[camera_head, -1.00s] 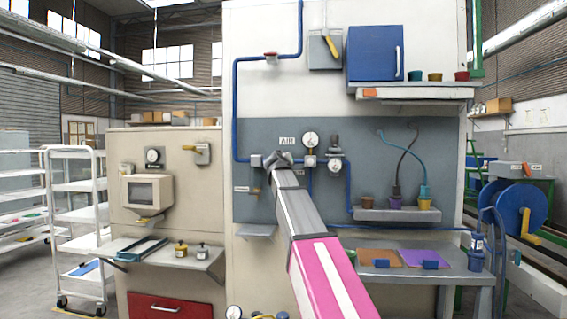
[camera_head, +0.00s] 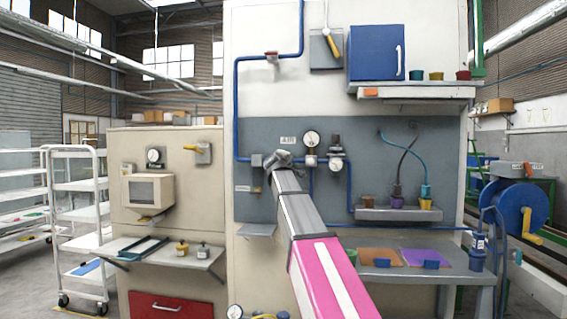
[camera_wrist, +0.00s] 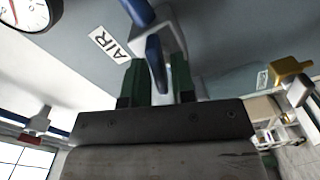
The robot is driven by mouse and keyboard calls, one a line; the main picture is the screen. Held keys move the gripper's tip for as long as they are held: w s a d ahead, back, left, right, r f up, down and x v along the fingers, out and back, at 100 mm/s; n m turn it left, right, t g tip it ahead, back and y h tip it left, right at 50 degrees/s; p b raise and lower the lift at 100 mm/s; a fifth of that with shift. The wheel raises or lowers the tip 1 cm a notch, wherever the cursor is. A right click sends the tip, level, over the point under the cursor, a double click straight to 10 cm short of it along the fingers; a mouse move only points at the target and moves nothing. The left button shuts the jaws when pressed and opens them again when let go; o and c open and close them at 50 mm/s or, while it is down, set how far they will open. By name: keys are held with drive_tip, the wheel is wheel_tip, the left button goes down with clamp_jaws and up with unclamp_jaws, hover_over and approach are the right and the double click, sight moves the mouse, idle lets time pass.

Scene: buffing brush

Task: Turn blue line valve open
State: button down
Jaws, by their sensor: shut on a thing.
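The blue pipe (camera_head: 236,112) runs down the panel and turns right towards a grey valve body (camera_head: 256,160). My gripper (camera_head: 272,161) is at this valve, and my arm hides part of it. In the wrist view the grey valve body (camera_wrist: 170,32) shows with its blue handle (camera_wrist: 154,52). The dark green fingers of my gripper (camera_wrist: 157,82) stand on both sides of the handle and are shut on it. An AIR label (camera_wrist: 107,44) is beside the valve.
A round gauge (camera_head: 311,138) and a regulator (camera_head: 336,150) are mounted just right of the valve. A small shelf (camera_head: 257,230) juts out below. A blue cabinet (camera_head: 375,53) hangs at the upper right.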

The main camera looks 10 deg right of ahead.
drive_tip(key=shift+f+n, duration=0.1)
drive_tip(key=shift+n, duration=1.6)
drive_tip(key=c, duration=1.2)
unclamp_jaws()
drive_tip(key=shift+s, duration=0.1)
drive_tip(key=v, duration=1)
drive_tip(key=shift+s+a, duration=0.15)
drive_tip(key=shift+s, duration=0.15)
